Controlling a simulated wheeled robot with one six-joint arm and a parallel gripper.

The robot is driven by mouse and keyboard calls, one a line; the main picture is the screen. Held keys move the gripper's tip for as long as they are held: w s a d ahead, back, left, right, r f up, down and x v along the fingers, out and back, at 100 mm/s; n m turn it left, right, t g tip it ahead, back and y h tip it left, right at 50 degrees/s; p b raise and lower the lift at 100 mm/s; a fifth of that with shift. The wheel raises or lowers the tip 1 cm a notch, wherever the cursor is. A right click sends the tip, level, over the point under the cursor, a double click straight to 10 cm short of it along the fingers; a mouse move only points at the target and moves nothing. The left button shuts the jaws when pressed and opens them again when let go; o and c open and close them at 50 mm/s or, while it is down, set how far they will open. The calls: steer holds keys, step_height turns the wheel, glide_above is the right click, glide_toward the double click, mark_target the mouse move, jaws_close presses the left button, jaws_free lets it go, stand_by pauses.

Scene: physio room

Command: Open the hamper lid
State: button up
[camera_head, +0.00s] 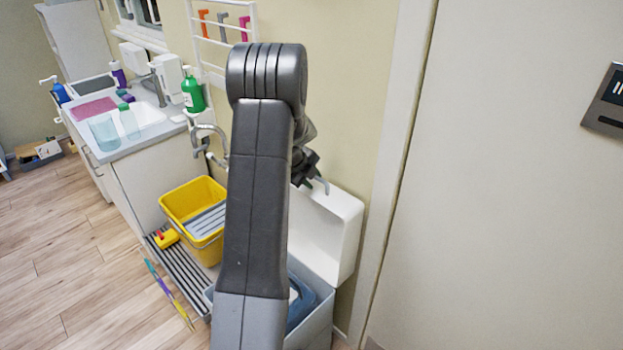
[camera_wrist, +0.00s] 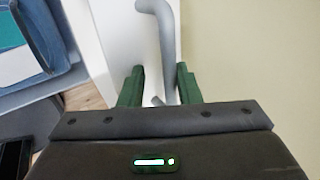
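The hamper (camera_head: 321,318) is a grey bin at the lower middle of the head view, partly hidden behind my arm. Its white lid (camera_head: 335,235) stands raised, roughly upright, near the wall. Blue cloth (camera_head: 301,303) shows inside the hamper. My gripper (camera_head: 313,183) is at the lid's top edge, mostly hidden by my arm. In the wrist view, the two green fingers of my gripper (camera_wrist: 160,85) are apart. The lid's grey bent handle (camera_wrist: 166,40) reaches between them, nearer the right finger; I cannot tell whether it touches. The white lid (camera_wrist: 120,30) lies beyond.
A yellow bucket (camera_head: 178,205) stands on a slatted grey rack (camera_head: 185,272) left of the hamper. A sink counter (camera_head: 135,148) with bottles is further left. A wall (camera_head: 385,130) and a pale door (camera_head: 500,200) are on the right. Wood floor (camera_head: 60,270) is open at left.

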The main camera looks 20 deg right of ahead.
steer(key=shift+a+r, duration=0.1)
steer(key=b+v, duration=0.1)
steer(key=v, duration=1.2)
steer(key=shift+r+b, duration=0.3)
steer(key=shift+b, duration=0.1)
steer(key=p+x, duration=0.1)
steer(key=x, duration=1)
steer(key=shift+a, duration=0.1)
